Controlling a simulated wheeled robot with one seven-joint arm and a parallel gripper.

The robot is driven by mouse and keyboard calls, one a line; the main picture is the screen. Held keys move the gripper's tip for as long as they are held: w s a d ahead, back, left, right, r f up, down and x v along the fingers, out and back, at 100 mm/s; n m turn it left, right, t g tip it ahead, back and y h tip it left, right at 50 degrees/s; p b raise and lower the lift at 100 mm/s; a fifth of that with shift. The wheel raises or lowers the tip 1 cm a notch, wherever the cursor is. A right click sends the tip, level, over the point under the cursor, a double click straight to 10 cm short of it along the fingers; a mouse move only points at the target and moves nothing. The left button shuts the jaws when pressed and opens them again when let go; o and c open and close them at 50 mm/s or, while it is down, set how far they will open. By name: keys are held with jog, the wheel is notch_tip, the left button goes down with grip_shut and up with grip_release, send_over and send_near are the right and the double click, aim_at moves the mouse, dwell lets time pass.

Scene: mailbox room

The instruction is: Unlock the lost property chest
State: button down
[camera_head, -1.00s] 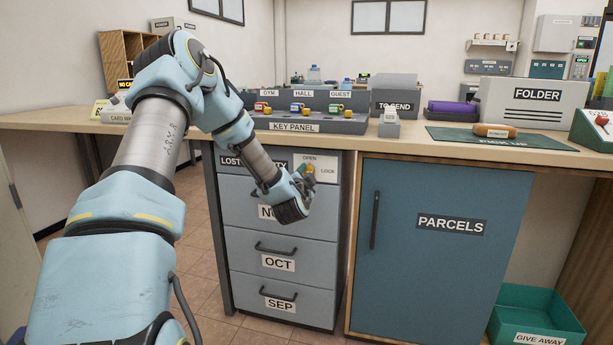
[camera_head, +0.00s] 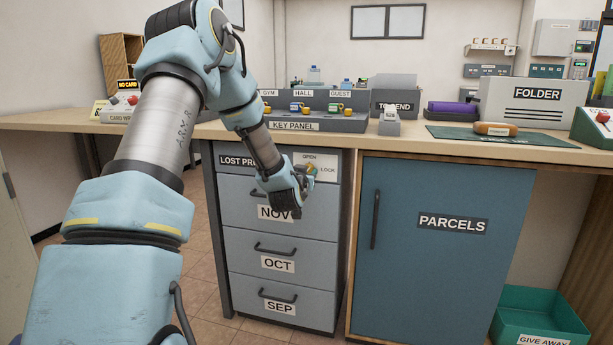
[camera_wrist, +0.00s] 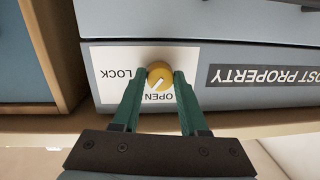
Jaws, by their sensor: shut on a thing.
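The lost property chest (camera_head: 279,283) is a grey cabinet of stacked drawers under the counter, its top strip marked LOST PROPERTY. A white plate (camera_wrist: 108,60) on that strip reads OPEN and LOCK and carries a round yellow knob (camera_wrist: 159,74). In the wrist view the plate is upside down, and the knob's white pointer line slants down-left, between the two words and close to OPEN. My gripper (camera_wrist: 160,77) has its green fingers on both sides of the knob and is shut on it. In the head view my gripper (camera_head: 309,174) partly covers the knob.
The NOV drawer (camera_head: 318,211), with a dark handle, lies just below the plate. The counter edge (camera_head: 400,147) overhangs above. A blue PARCELS door (camera_head: 430,265) stands to the right. The key panel (camera_head: 350,124) with several tagged keys sits on the counter above.

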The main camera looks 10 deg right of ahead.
jog(key=shift+n+g+h+b, duration=0.3)
jog(key=shift+n+b, duration=0.2)
jog(key=shift+n, duration=2.9)
jog(key=shift+c, duration=2.2)
grip_release()
jog(key=v, duration=1)
jog(key=shift+s+a, duration=0.3)
